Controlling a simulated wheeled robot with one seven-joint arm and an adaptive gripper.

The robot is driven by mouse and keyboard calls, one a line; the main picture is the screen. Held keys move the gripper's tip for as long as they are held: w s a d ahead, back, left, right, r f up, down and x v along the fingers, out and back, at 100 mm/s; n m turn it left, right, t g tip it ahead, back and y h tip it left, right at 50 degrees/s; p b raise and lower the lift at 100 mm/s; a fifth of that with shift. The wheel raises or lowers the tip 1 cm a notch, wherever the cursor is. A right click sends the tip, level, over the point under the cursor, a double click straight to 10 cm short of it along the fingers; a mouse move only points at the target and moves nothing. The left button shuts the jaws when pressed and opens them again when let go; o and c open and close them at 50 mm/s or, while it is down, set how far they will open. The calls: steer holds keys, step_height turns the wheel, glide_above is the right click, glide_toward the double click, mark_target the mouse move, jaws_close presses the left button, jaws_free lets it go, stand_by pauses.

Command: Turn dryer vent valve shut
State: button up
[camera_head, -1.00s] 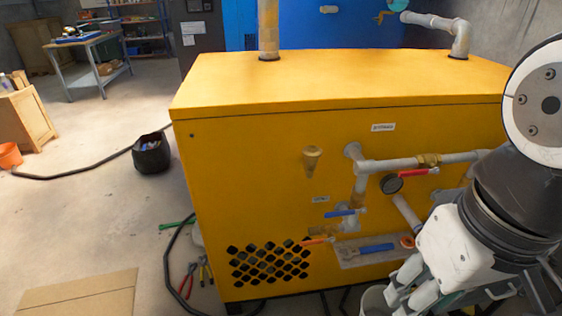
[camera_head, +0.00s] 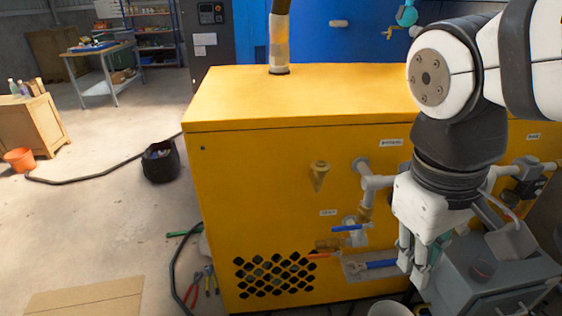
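A yellow cabinet (camera_head: 240,180) carries pipes and several lever valves on its front. A small blue lever (camera_head: 350,228) sits on a valve below a small label (camera_head: 328,212), whose text is too small to read surely. An orange lever (camera_head: 325,254) on a brass valve lies just below and left of it. I cannot tell from the lettering which one is the dryer vent valve. My gripper (camera_head: 415,275) points down, right of both levers and apart from them in the picture. Its fingers are seen partly side-on, so its opening is unclear. My arm hides the piping behind it.
A shelf on the cabinet front holds a blue-handled tool (camera_head: 382,264). A pale bucket (camera_head: 388,309) stands below. A grey cabinet (camera_head: 490,285) is at the lower right. Pliers (camera_head: 205,283), a hose and a black bin (camera_head: 160,162) are on the floor at left.

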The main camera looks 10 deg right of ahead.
steer(key=w+n+h+p, duration=0.15)
steer(key=w+n, duration=0.25)
steer(key=w, duration=0.5)
steer(key=n+h+p, duration=0.1)
steer(key=n+p, duration=0.1)
steer(key=n, duration=0.5)
glide_above(317, 255)
steer(key=s, duration=0.5)
step_height(317, 255, down, 10)
steer(key=w+a+f+n, duration=0.4)
steer(key=w+a+f, duration=0.15)
steer(key=f, duration=0.45)
steer(key=x, duration=1.3)
steer(key=shift+s+a+f+b, duration=0.1)
steer(key=shift+s+f+b, duration=0.05)
steer(key=shift+s+b, duration=0.2)
jaws_close()
